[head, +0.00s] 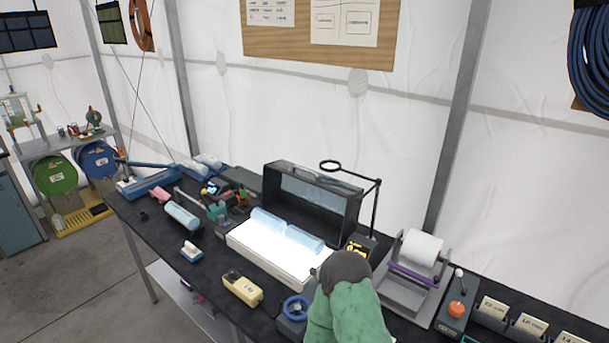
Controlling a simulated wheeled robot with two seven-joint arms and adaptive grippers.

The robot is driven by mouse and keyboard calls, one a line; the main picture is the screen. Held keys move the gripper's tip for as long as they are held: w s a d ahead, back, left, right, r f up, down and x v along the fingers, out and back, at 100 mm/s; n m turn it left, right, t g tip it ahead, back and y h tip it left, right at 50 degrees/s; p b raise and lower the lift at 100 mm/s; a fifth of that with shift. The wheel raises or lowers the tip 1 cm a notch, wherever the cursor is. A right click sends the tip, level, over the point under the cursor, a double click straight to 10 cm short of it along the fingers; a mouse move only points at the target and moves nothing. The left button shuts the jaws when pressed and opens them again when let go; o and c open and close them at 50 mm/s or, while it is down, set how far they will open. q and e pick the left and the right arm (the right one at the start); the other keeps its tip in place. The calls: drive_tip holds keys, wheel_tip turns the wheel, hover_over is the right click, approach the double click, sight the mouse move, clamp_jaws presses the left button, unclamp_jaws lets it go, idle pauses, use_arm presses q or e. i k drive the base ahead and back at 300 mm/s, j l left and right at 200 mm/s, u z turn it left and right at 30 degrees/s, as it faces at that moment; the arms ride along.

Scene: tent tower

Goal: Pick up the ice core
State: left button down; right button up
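Two pale blue translucent cylinders that look like ice cores lie on a bright white light table: one (267,220) at the left, the other (304,239) at the right. They lie nearly end to end. A third pale blue cylinder (182,216) lies on the dark bench, left of the light table. I cannot tell from the view which of them is the task's core. Neither of my grippers can be made out in the head view.
A green padded shape with a dark grey rounded top (346,290) stands in front and hides part of the bench. An open black case (312,195) is behind the light table (268,258). A yellow handheld device (242,288), a magnifier (331,166) and a paper-roll holder (420,248) are nearby.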

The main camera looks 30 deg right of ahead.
sight(306, 241)
drive_tip(key=k+j+z, duration=0.1)
drive_tip(key=z, duration=1.5)
drive_tip(key=l+z, duration=0.1)
drive_tip(key=z, duration=1.85)
drive_tip(key=j+z, duration=0.1)
drive_tip(key=z, duration=0.15)
drive_tip(key=j+z, duration=0.1)
drive_tip(key=z, duration=0.15)
drive_tip(key=k+l+u, duration=0.15)
drive_tip(key=k+l, duration=0.35)
drive_tip(key=u, duration=2.65)
drive_tip(key=i+j+u, duration=0.5)
drive_tip(key=i+u, duration=0.15)
drive_tip(key=i, duration=0.2)
